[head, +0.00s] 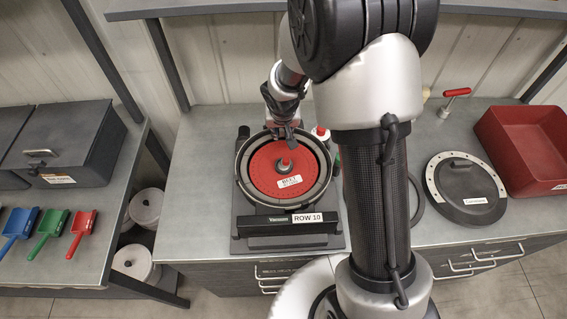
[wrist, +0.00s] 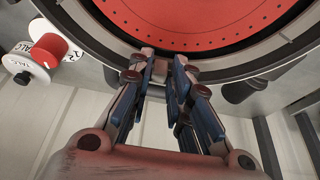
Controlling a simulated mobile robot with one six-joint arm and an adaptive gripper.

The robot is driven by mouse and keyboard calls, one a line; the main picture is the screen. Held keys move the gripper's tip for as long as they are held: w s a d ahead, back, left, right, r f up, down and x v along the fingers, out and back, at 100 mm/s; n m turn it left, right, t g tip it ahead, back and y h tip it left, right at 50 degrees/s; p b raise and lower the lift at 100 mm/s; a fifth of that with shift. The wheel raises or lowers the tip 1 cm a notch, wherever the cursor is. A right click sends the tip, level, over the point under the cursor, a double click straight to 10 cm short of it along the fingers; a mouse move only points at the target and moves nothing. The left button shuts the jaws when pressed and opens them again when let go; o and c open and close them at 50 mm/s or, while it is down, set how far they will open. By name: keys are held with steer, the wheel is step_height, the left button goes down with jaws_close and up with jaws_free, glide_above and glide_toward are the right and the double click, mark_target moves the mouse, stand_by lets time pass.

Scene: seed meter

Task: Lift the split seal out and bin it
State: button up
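The seed meter (head: 240,213) stands on the bench with a red disc (head: 262,178) inside its round housing. A dark ring, which may be the seal, runs around the disc; it also shows in the wrist view (wrist: 97,33). I cannot make out a split in it. My gripper (head: 287,136) is at the far rim of the housing, pointing down. In the wrist view its fingers (wrist: 163,58) are parted a little at the rim. A small pale piece (wrist: 160,71) shows between them; I cannot tell whether they touch it.
A red bin (head: 530,150) stands at the right. A dark round cover (head: 465,205) lies before it, and a thin black ring (head: 417,200) lies beside my arm. A red-capped talc bottle (wrist: 48,50) stands close to the housing. Scoops (head: 50,222) lie on the left bench.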

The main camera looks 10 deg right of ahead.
jaws_close()
stand_by(0.5)
step_height(320, 180, up, 20)
steer(key=p, duration=0.6)
